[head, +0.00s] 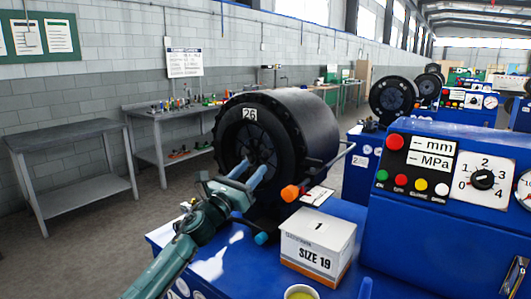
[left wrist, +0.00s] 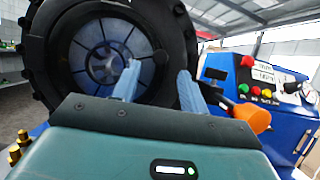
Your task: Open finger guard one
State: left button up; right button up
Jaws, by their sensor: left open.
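The nearest crimper (head: 305,115) is a large black ribbed drum marked 26 on a blue bench. A round guard disc with radial lines, apparently finger guard one (left wrist: 90,50), covers its front opening in the left wrist view. It looks closed over the opening. An orange knob (head: 290,193) on a bar sits at the drum's lower right; it also shows in the left wrist view (left wrist: 254,117). My left gripper (head: 252,168) is open and empty, its pale blue fingers (left wrist: 158,72) pointing at the lower disc. I cannot tell whether they touch. My right gripper is not in view.
A box labelled 1 and SIZE 19 (head: 318,246) stands on the blue bench, with a yellow-filled cup (head: 300,292) before it. A blue control panel (head: 440,175) rises at right. A grey table (head: 72,142) stands left; more crimpers (head: 392,98) stand behind.

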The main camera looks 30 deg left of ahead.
aim_at(266, 154)
pick_arm(q)
jog(key=p+x, duration=0.1)
jog(key=x, duration=0.5)
jog(key=shift+w+d, duration=0.1)
jog(key=shift+w, duration=0.1)
jog(key=shift+c, duration=0.5)
grip_shut()
